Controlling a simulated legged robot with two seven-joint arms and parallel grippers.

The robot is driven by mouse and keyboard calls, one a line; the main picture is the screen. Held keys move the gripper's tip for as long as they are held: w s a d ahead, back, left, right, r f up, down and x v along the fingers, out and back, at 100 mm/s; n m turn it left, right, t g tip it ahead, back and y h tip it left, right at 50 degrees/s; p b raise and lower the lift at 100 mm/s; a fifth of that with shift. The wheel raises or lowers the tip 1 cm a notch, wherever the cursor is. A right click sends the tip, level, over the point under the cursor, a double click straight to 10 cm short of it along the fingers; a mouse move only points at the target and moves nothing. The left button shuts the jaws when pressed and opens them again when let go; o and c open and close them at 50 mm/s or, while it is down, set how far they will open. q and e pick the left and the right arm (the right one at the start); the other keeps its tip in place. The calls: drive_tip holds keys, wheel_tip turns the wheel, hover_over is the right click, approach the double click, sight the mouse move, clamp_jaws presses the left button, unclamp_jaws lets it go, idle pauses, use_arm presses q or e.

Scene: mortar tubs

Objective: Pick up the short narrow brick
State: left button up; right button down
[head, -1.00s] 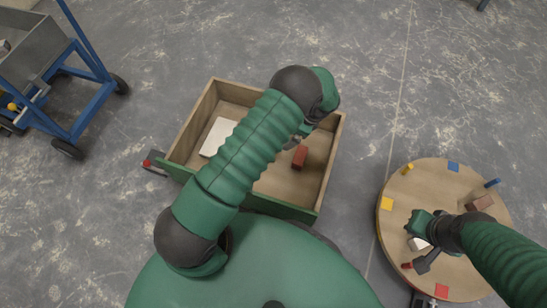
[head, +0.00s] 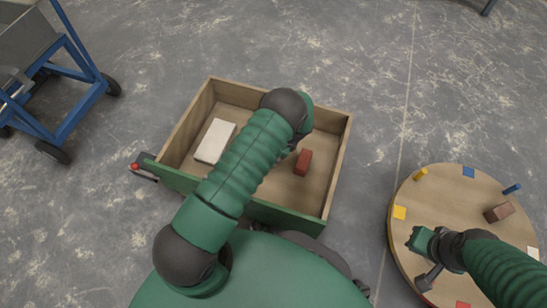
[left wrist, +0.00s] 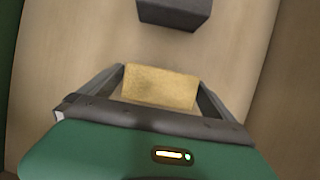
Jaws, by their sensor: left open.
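In the left wrist view a short tan-yellow brick (left wrist: 160,87) lies between the two fingers of my left gripper (left wrist: 162,88), which is open around it. A dark grey block (left wrist: 174,12) lies beyond it, cut by the top edge. In the head view my left gripper (head: 288,150) is low inside the wooden box (head: 342,165), mostly hidden by my arm. The yellow brick is hidden there. A red-brown brick (head: 303,162) lies just right of the gripper. My right gripper (head: 421,239) is over the round table; its fingers are unclear.
A white slab (head: 215,141) lies in the box's left part. A blue-framed cart (head: 60,100) stands at left.

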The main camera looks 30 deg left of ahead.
use_arm(q)
drive_tip(key=c, duration=1.6)
drive_tip(key=shift+c, duration=0.8)
drive_tip(key=shift+r+p, duration=0.15)
drive_tip(key=shift+p, duration=0.15)
